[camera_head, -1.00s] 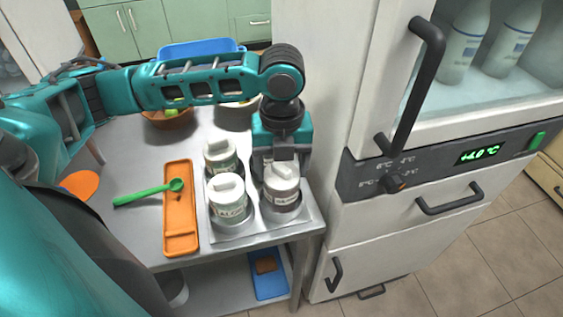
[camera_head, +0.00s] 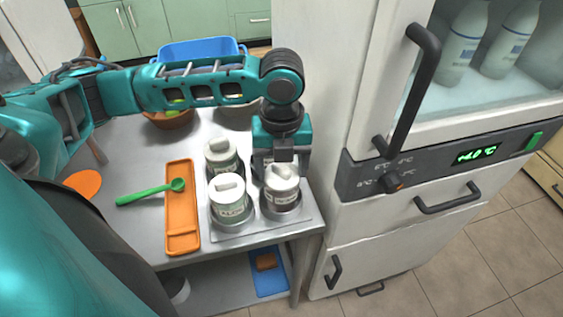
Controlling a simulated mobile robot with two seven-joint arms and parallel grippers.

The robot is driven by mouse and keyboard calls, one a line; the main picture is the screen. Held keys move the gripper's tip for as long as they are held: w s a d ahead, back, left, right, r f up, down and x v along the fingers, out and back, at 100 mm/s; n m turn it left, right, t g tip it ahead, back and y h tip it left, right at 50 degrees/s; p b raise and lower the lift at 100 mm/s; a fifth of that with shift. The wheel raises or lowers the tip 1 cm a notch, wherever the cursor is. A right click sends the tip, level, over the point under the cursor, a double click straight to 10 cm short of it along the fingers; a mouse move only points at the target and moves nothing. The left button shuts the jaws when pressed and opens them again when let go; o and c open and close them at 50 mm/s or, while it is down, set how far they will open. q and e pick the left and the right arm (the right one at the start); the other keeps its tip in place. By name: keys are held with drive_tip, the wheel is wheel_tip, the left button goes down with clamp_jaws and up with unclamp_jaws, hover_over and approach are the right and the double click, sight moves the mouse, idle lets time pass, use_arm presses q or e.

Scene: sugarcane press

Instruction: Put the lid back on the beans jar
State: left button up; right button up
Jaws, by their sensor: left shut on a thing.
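My left gripper (camera_head: 284,163) points down at the right-hand jar and is shut on its white lid (camera_head: 283,180). The lid sits at the mouth of this jar (camera_head: 281,203), which has dark contents and a label too small to read surely; it looks like the beans jar. I cannot tell whether the lid is fully seated. The jar stands upright in a holder on the metal table. Two other lidded jars stand to its left: a front one (camera_head: 231,208) and a back one (camera_head: 221,158). My right gripper is not in view.
An orange tray (camera_head: 181,215) and a green spoon (camera_head: 150,192) lie left of the jars. A brown bowl (camera_head: 172,119) and a blue bin (camera_head: 200,50) are behind. A white fridge (camera_head: 345,215) with a protruding handle (camera_head: 416,90) stands close on the right.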

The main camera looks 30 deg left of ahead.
use_arm(q)
drive_tip(key=o, duration=1.1)
drive_tip(key=shift+r, duration=0.1)
drive_tip(key=shift+r+p, duration=0.95)
drive_tip(key=shift+r, duration=2.5)
clamp_jaws()
